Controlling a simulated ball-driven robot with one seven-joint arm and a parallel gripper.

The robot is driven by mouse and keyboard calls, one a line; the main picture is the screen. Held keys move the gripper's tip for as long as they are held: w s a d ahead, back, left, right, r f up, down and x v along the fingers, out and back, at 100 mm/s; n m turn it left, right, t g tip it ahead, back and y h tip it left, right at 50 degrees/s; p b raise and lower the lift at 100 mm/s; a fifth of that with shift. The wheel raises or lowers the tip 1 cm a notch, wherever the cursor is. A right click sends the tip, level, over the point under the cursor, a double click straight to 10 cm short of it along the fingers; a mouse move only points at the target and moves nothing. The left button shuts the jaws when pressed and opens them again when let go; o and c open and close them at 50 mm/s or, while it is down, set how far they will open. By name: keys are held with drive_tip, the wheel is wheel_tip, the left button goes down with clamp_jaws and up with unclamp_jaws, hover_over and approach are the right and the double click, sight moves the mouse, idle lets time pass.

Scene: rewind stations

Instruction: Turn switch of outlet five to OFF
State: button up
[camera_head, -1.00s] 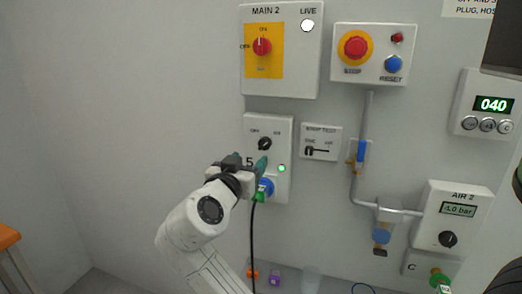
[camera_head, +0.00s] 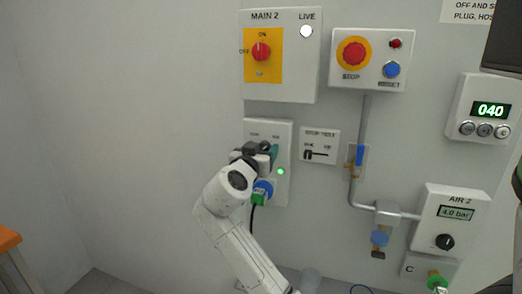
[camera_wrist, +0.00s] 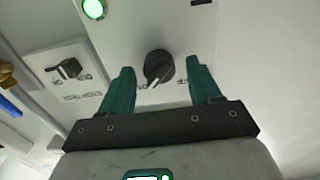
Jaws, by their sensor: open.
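The outlet five box (camera_head: 285,135) is a white panel on the wall with a lit green lamp (camera_head: 281,171) and a blue socket (camera_head: 264,187) that has a green plug in it. My gripper (camera_wrist: 160,82) is open, with one green finger on each side of the switch and a visible gap on both sides. In the head view my gripper (camera_head: 265,152) covers the switch and the number.
Above is the MAIN 2 box (camera_head: 284,82) with a red knob. A stop button panel (camera_head: 372,57) is at upper right. A small lever panel (camera_head: 319,146), a grey pipe (camera_head: 364,120) and the AIR 2 unit (camera_head: 451,220) are to the right. The left wall is bare.

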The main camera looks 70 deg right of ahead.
drive_tip(key=c, duration=1)
drive_tip(key=shift+c, duration=0.2)
drive_tip(key=shift+n, duration=0.3)
drive_tip(key=n+p, duration=0.1)
drive_tip(key=n, duration=0.2)
drive_tip(key=shift+w+a+n, duration=0.1)
drive_tip(key=shift+n, duration=0.2)
drive_tip(key=n+p, duration=0.3)
drive_tip(key=n, duration=0.2)
drive_tip(key=shift+r, duration=0.1)
drive_tip(key=shift+w+f+n+p, duration=0.1)
drive_tip(key=shift+f+n+p, duration=0.05)
drive_tip(key=shift+n+p, duration=1.7)
drive_tip(key=shift+w+f+n+p, duration=0.1)
drive_tip(key=shift+n+p, duration=1.05)
drive_tip(key=shift+n, duration=1.4)
